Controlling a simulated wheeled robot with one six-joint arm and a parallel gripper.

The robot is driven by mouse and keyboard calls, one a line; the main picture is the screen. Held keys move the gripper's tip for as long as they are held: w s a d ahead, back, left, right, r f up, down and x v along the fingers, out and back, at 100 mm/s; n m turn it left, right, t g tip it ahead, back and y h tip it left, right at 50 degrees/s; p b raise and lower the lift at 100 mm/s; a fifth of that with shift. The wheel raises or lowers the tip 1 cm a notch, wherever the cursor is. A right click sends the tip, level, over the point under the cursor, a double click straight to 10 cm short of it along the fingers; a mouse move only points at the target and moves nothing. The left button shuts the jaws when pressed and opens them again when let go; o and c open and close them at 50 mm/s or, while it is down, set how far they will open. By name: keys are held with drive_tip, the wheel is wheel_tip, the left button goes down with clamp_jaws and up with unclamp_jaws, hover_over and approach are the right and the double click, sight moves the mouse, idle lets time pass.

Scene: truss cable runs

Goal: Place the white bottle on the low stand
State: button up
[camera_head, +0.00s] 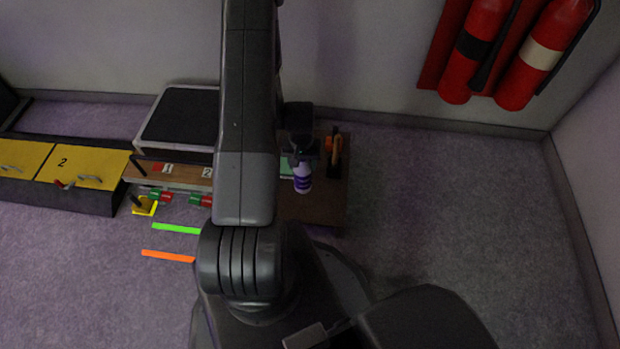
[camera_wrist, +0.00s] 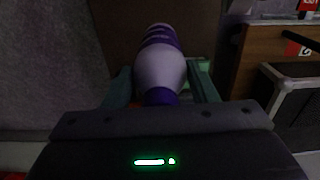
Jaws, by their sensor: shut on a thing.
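The white bottle (camera_head: 302,180) has purple bands and is held in my gripper (camera_head: 302,160), over the brown low surface at the centre right. In the wrist view the bottle (camera_wrist: 159,68) lies between the two greenish fingers of my gripper (camera_wrist: 163,88), which are shut on it. A brown surface (camera_head: 318,212) extends under and in front of the bottle; I cannot tell for certain whether it is the low stand. I cannot tell whether the bottle's base touches it. My arm hides the area left of the bottle.
An orange-handled tool (camera_head: 334,150) stands close to the right of the bottle. A bench with numbered labels (camera_head: 180,172) and yellow drawers (camera_head: 88,168) are at the left. Fire extinguishers (camera_head: 540,55) hang at the upper right. The right floor is clear.

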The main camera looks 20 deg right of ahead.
sight(305, 182)
drive_tip(key=shift+s+d+f, duration=0.2)
drive_tip(key=shift+f, duration=0.25)
wheel_tip(305, 182, down, 10)
drive_tip(key=b, duration=0.3)
drive_tip(key=shift+r, duration=0.15)
drive_tip(key=o, duration=1.5)
drive_tip(key=shift+o, duration=0.2)
wheel_tip(305, 182, up, 12)
drive_tip(key=p, duration=0.3)
